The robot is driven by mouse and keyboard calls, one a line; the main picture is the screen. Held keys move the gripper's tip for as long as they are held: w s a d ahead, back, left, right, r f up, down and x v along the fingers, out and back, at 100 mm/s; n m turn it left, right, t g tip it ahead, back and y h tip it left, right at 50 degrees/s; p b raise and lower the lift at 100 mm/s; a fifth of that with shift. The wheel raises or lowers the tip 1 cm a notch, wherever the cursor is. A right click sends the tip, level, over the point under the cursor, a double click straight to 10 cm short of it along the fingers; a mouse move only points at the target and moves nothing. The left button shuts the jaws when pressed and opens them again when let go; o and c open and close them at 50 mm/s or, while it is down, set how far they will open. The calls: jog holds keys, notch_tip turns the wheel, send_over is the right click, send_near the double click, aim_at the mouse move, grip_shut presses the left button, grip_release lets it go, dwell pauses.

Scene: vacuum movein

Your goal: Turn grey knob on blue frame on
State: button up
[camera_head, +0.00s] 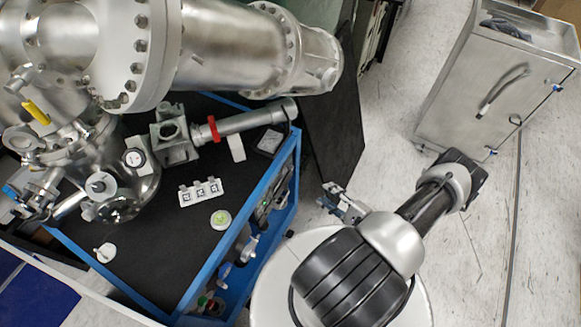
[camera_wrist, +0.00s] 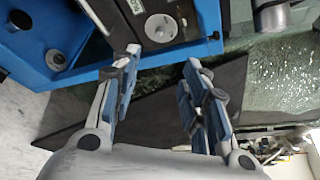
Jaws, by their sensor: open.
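The blue frame (camera_head: 277,197) runs along the side of the black-topped bench. In the wrist view the blue frame (camera_wrist: 83,70) fills the upper left. A round light-grey knob (camera_wrist: 160,28) sits on a dark panel there, just beyond my fingertips. A second grey round fitting (camera_wrist: 57,60) sits on the blue face further left. I cannot tell for sure which one is the task's knob. My gripper (camera_head: 330,197) is off the bench's right side, apart from the frame. In the wrist view my gripper (camera_wrist: 163,57) is open and empty, its fingers pointing toward the panel.
Large steel vacuum vessels (camera_head: 225,50) stand over the bench top (camera_head: 190,245). A dark board (camera_head: 335,130) leans beside the bench, near my gripper. A steel cabinet (camera_head: 480,95) stands at the upper right. The pale floor (camera_head: 395,135) between board and cabinet is clear.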

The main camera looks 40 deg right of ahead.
aim_at(290, 168)
jog(key=b+x, duration=0.3)
jog(key=x, duration=1.4)
jog(key=shift+b, duration=0.35)
jog(key=shift+a, duration=0.1)
grip_shut()
jog(key=shift+m, duration=0.3)
jog(key=m+g+y+b, duration=0.1)
jog(key=m+y, duration=0.1)
jog(key=m, duration=0.2)
jog(key=m+g+y+b, duration=0.1)
jog(key=m+y, duration=0.2)
jog(key=m, duration=0.1)
jog(key=d+m+g+y+b, duration=0.1)
jog(key=m+g+y+b, duration=0.1)
jog(key=m, duration=0.1)
jog(key=shift+w+m, duration=0.25)
jog(key=shift+m, duration=0.15)
jog(key=shift+r+y, duration=0.1)
jog(key=shift+y, duration=0.2)
